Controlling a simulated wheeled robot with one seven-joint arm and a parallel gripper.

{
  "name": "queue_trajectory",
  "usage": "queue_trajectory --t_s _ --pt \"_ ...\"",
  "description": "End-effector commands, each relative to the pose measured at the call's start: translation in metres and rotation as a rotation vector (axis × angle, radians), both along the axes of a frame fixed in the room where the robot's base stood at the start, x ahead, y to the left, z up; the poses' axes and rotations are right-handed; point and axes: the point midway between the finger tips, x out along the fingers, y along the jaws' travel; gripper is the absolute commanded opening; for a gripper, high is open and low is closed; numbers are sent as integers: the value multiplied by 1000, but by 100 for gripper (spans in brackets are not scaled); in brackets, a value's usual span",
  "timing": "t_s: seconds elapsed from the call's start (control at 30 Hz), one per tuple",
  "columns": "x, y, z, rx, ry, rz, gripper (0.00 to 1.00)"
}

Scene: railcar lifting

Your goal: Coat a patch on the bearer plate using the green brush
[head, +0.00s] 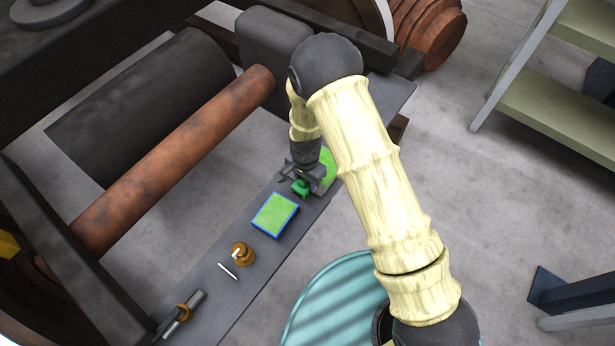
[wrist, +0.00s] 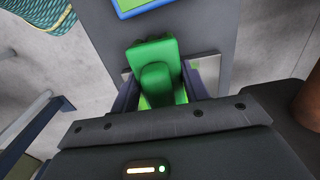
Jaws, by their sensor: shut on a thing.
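My gripper (head: 303,176) is shut on the green brush (head: 300,188), low over the long grey plate (head: 212,293). In the wrist view the green brush (wrist: 155,70) sits between the two fingers of my gripper (wrist: 160,88). A green patch (head: 328,167) lies just right of my gripper, partly hidden by it. In the wrist view a pale metal surface with some green (wrist: 207,70) shows behind the brush. I cannot tell whether the brush touches the surface.
A blue-edged green pad (head: 275,214) lies on the grey plate, nearer me. A rusty axle (head: 170,160) runs along the left. A teal ribbed round top (head: 335,300) stands at right.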

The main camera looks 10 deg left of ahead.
Motion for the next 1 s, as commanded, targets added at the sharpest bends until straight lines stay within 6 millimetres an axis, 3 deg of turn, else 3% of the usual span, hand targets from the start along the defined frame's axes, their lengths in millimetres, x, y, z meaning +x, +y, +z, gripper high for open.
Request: queue_trajectory --t_s 0.53,1.0 --pt "8 20 -2 0 0 3 27" --pt "16 18 -3 1 -1 -1 27"
